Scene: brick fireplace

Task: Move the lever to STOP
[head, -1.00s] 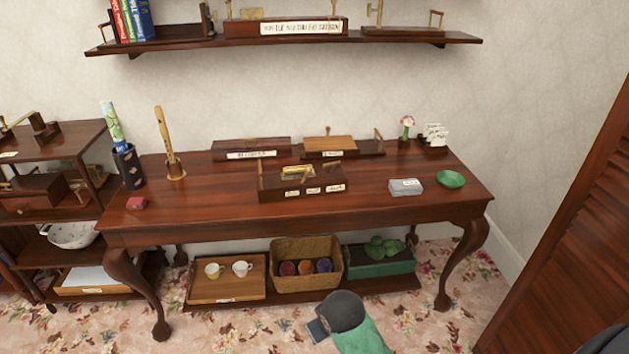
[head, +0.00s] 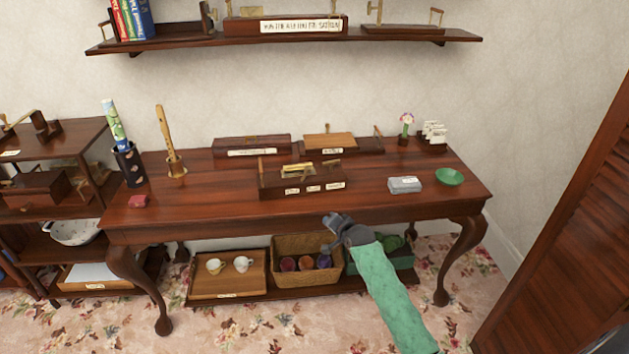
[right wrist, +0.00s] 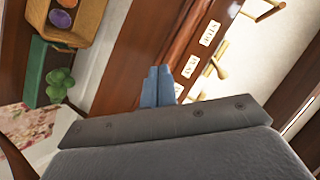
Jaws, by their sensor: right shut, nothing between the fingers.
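A dark wooden box (head: 268,189) with three white labels on its front stands on the table. Brass and pale handle-like parts (head: 298,168) sit on top. In the right wrist view, the box front (right wrist: 168,45) is tilted, with a STOP label (right wrist: 209,33), a PLAY label (right wrist: 190,66) and a third label partly hidden by my fingers. A brass lever-like part (right wrist: 221,67) shows beside PLAY; its exact setting is unclear. My right gripper (head: 330,236) is shut and empty, in front of the table edge and below the box. It also shows in the right wrist view (right wrist: 157,86). My left gripper is out of view.
The table (head: 215,212) also bears a grey box (head: 404,185), a green dish (head: 450,177), a recorder on a stand (head: 175,165) and more wooden devices behind. A basket (head: 306,246) and planter stand below. A wooden door (head: 570,230) is at right.

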